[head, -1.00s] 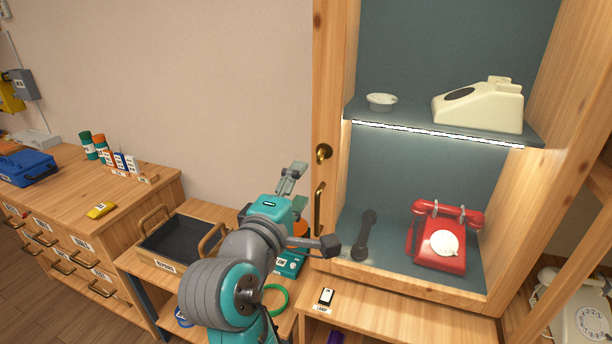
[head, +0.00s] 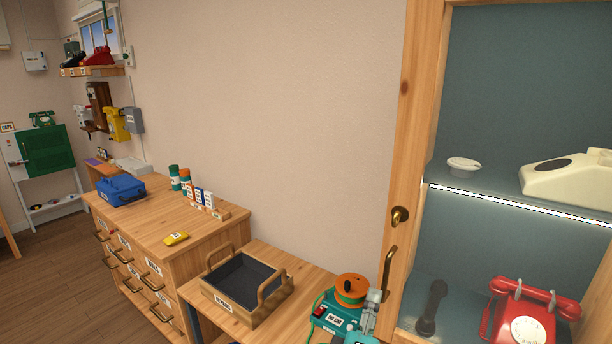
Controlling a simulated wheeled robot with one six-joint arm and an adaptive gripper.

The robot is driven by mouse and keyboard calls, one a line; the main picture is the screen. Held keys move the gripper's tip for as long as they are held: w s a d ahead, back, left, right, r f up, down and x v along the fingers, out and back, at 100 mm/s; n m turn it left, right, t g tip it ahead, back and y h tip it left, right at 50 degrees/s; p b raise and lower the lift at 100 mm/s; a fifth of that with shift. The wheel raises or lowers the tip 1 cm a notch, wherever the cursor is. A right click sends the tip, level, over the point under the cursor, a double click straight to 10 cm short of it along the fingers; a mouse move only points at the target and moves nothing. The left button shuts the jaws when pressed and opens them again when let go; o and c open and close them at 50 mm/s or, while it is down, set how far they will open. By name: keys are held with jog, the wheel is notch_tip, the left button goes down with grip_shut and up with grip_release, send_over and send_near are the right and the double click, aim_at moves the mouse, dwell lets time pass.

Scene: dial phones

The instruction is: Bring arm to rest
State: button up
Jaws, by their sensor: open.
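My gripper (head: 375,301) shows only in part at the bottom of the head view, as grey finger parts above a teal piece of my arm. It is open, with nothing seen in it. It appears just in front of the teal device with the orange spool (head: 351,291), left of the cabinet's lower door handle. Whether it touches anything cannot be told. The rest of my arm is below the picture's edge.
The open cabinet (head: 413,90) at right holds a red dial phone (head: 524,318), a black handset (head: 431,308), a cream phone (head: 572,182) and a small white dish (head: 463,164). A wooden tray (head: 236,314) stands left of the device. A drawer bench (head: 150,232) stands further left.

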jog(key=s+d+f+m+g+y, duration=0.1)
jog(key=s+d+f+y, duration=0.15)
jog(key=s+f, duration=0.75)
jog(key=s+d+f+m+y, duration=0.1)
jog(key=s+f+y, duration=0.3)
jog(key=s+f, duration=0.6)
jog(key=s+d+m, duration=0.2)
jog(key=s+m, duration=0.9)
jog(key=s, duration=1.1)
jog(key=shift+s+d+g, duration=0.3)
jog(key=shift+d, duration=0.05)
jog(key=shift+y, duration=0.25)
